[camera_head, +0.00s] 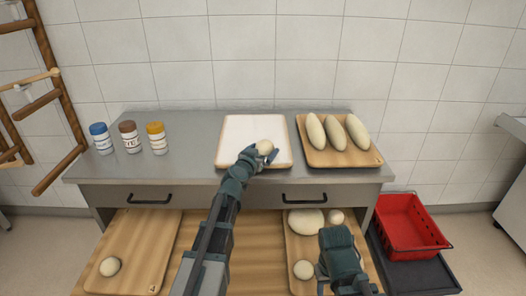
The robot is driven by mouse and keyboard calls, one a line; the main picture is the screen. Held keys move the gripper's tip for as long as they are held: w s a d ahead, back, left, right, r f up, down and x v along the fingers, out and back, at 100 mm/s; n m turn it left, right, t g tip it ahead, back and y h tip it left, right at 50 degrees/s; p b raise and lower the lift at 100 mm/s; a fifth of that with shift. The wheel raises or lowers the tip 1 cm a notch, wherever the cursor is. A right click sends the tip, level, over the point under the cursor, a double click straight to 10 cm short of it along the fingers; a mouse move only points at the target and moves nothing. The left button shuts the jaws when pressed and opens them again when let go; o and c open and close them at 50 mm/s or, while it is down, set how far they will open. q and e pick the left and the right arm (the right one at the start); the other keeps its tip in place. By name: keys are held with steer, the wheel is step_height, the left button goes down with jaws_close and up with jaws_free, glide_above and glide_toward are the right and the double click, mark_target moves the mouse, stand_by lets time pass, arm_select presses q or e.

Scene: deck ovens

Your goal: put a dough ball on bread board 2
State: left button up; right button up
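My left gripper (267,154) is at a pale dough ball (265,147), over the front middle of a white-topped board (240,130) on the steel counter. Its fingers appear closed around the ball; whether the ball touches the board is unclear. A wooden board (130,250) on the lower shelf at left holds one dough ball (110,266) and has a small mark, perhaps a 2, at its front right corner. Another lower board (296,250) at right holds a large dough piece (306,222) and small balls (303,269). My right gripper (322,272) is low over this board, its fingers mostly hidden.
A wooden board (370,158) with three long loaves (336,132) is on the counter's right. Three jars (130,137) stand at its left. A red basket (410,222) is on the right, a wooden rack (60,90) on the left. The counter between jars and white-topped board is clear.

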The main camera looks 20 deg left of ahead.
arm_select(q)
steer(key=shift+r, duration=0.1)
steer(key=shift+s+r, duration=0.15)
steer(key=shift+s, duration=0.15)
steer(key=p+v, duration=0.2)
steer(key=v, duration=0.9)
steer(key=shift+s, duration=0.2)
steer(key=shift+a, duration=0.1)
